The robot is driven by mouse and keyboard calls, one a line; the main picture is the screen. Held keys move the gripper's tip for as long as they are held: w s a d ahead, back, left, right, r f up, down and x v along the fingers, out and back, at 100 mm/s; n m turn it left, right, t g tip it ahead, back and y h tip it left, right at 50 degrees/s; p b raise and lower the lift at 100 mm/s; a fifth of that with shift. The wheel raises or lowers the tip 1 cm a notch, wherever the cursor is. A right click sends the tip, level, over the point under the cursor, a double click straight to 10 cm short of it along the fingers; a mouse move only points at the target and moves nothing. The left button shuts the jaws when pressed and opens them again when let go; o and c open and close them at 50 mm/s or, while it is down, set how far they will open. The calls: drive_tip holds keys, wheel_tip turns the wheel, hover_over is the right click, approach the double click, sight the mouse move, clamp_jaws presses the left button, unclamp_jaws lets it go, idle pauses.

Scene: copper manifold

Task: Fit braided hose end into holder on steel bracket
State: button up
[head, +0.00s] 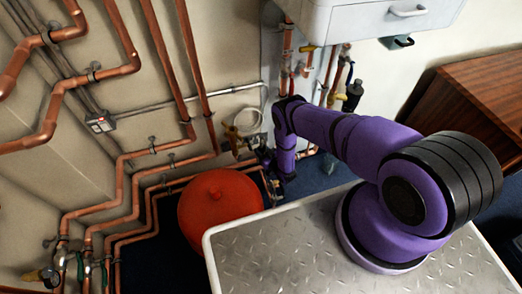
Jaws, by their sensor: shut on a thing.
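My gripper (267,160) is at the far end of my purple arm, low by the wall pipework, beside brass fittings. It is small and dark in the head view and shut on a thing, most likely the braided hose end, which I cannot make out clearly. The steel bracket and its holder cannot be told apart from the small parts around the gripper. Whether the hose end touches the holder cannot be seen.
A red rounded vessel (219,205) stands just left of and below the gripper. Copper pipes (128,190) line the wall at left. A white-grey boiler casing (365,18) hangs above my arm. A brown wooden cabinet (470,105) is at right.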

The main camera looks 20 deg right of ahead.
idle(0.3)
drive_tip(key=o, duration=1.1)
drive_tip(key=shift+v, duration=5.35)
drive_tip(key=shift+s+f, duration=0.1)
